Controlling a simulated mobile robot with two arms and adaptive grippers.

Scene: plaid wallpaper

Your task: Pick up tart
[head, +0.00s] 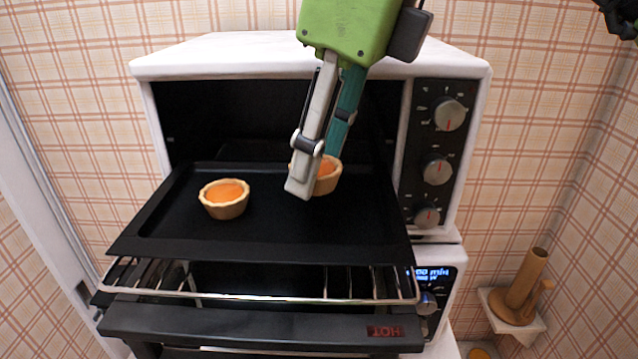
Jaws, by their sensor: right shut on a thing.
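Two small tarts with pale crusts and orange filling are in view. One tart (226,198) sits on the left part of the black baking tray (270,240). The other tart (328,178) is at my right gripper (318,180), partly hidden behind its grey finger. My right gripper comes down from the top, green with one grey and one teal finger, and is shut on this right tart. I cannot tell whether that tart touches the tray or is just above it.
The tray rests on a wire rack (260,298) pulled out of a white oven (250,50). The open black oven door (250,325) is below. Knobs (437,170) line the oven's right side. A brown wooden object (524,285) stands on a small shelf at right.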

